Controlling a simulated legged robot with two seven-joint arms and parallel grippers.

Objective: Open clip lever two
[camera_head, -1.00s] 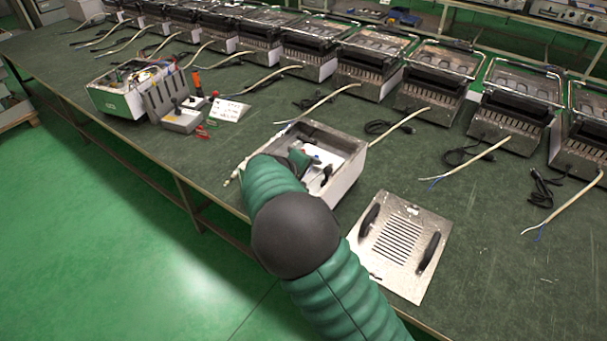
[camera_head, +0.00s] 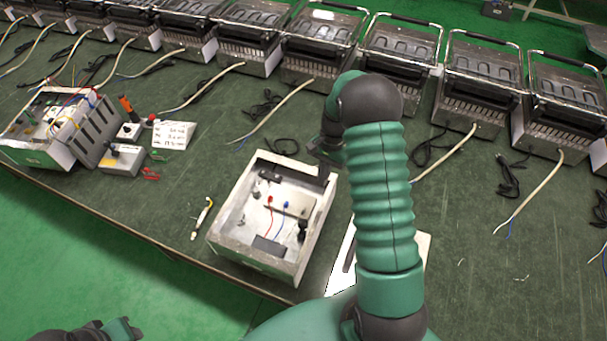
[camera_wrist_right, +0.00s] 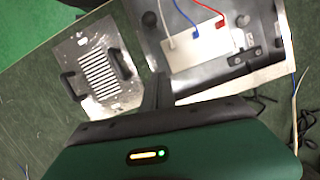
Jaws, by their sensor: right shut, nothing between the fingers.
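The open metal box (camera_head: 225,225) stands in the middle of the bench. Inside are a pale plate (camera_head: 291,204), red and blue wires and small dark fittings. In the right wrist view the plate (camera_wrist_right: 190,55) lies in the box (camera_wrist_right: 270,72), with a small red clip (camera_wrist_right: 221,43) near the wire ends. I cannot tell which clip lever is number two. My right gripper (camera_head: 325,152) is at the box's far right corner, shut and empty; its dark fingers (camera_wrist_right: 156,92) show in the wrist view. My left gripper (camera_head: 118,329) is partly visible at the bottom left; its jaws are unclear.
A slotted metal panel with two black handles (camera_wrist_right: 98,72) lies beside the box, mostly behind my right arm in the head view. A wired green-white unit (camera_head: 45,150) and a small grey box (camera_head: 122,161) stand left. Several heaters line the back.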

